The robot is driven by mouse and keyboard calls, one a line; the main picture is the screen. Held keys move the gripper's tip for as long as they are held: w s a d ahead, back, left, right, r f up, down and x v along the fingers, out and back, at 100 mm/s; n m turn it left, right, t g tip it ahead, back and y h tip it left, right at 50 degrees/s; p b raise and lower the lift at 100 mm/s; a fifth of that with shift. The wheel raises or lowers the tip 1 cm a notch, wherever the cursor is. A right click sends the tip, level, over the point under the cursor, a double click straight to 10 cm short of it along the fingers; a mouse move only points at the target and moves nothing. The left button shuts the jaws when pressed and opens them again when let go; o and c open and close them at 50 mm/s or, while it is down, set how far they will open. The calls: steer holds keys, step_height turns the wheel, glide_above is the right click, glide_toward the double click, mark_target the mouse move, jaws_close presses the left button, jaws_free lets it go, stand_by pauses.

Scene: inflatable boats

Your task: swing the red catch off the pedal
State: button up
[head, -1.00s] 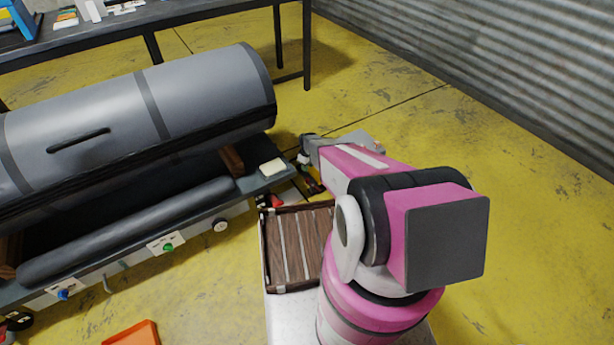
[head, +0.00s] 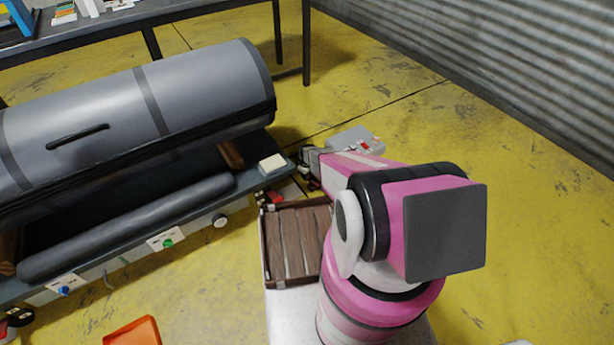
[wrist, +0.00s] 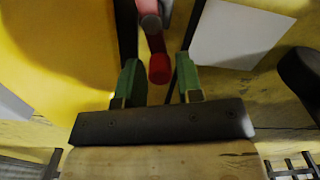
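In the wrist view the red catch (wrist: 155,45) is a short red bar with a rounded end, near a grey round pivot (wrist: 150,20). My gripper (wrist: 158,72) is open; its two green fingers stand on either side of the catch's rounded end. Gaps show between the end and both fingers. In the head view my arm reaches to the floor by the bench's right end, and the fingers are hidden. A red part (head: 275,197) shows there beside my arm, but I cannot tell if it is the catch. I cannot make out the pedal clearly.
A low bench (head: 190,232) with knobs carries a large grey rolled tube (head: 200,95) at left. A grey box with red marks (head: 350,139) lies beyond my forearm. A slatted wooden tray (head: 296,245) and an orange tray (head: 132,332) are nearer. Yellow floor is clear at right.

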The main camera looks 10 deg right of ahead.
jaws_close()
steer(key=shift+w+d+m, duration=0.2)
steer(key=shift+m, duration=0.7)
jaws_free()
step_height(320, 180, up, 11)
stand_by(0.4)
